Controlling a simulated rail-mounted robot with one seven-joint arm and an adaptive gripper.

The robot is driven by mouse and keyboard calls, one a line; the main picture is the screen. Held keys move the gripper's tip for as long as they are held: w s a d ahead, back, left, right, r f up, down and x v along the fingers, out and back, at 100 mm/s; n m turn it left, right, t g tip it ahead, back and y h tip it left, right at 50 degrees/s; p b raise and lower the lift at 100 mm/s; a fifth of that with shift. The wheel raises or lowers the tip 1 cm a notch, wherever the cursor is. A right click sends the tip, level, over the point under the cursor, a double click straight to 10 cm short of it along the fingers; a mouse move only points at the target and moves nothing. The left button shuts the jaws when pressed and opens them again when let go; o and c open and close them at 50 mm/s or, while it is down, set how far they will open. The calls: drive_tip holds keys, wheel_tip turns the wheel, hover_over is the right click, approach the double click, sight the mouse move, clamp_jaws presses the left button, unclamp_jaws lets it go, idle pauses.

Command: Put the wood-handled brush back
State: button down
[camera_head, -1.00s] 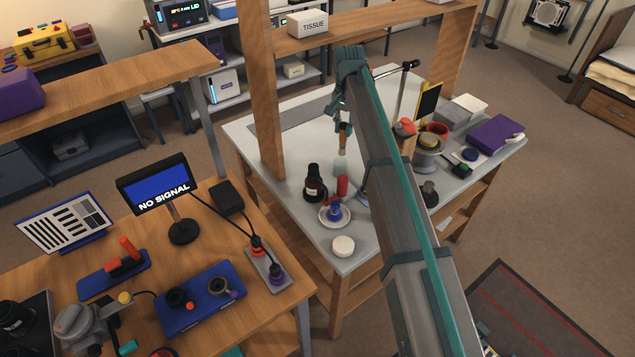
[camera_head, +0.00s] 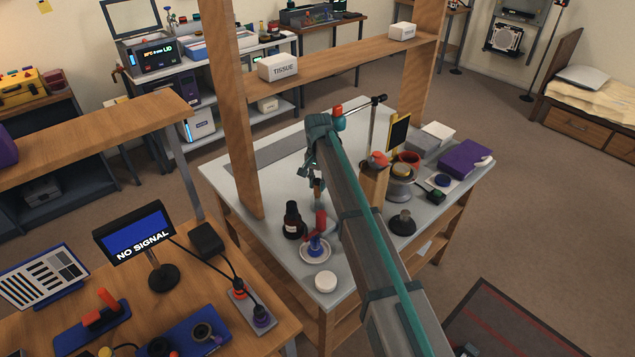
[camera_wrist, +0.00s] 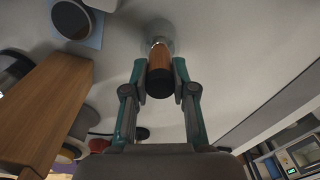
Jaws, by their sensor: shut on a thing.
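The wood-handled brush (camera_head: 318,185) hangs roughly upright from my gripper (camera_head: 317,177) over the white table, behind the dark bottle and the red cylinder. In the wrist view my gripper (camera_wrist: 160,78) is shut on the brush's brown handle (camera_wrist: 159,62), and the handle's black end faces the camera. The bristles are mostly hidden by the handle there, and I cannot tell how far they are from the table. A wooden block (camera_head: 373,187) stands to the right of the brush, and it also shows at the left of the wrist view (camera_wrist: 42,112).
A dark bottle (camera_head: 292,221), a red cylinder (camera_head: 320,223) and a blue item on a white dish (camera_head: 316,250) stand in front. A round white piece (camera_head: 325,281) lies near the corner. A wooden post (camera_head: 232,120) rises at left. Several items crowd the table's right side.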

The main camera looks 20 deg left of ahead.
drive_tip(key=shift+f, duration=0.15)
drive_tip(key=c, duration=0.9)
unclamp_jaws()
drive_tip(key=shift+c, duration=0.2)
wheel_tip(320, 180, up, 12)
drive_tip(key=b, duration=0.3)
drive_tip(key=shift+r, duration=0.2)
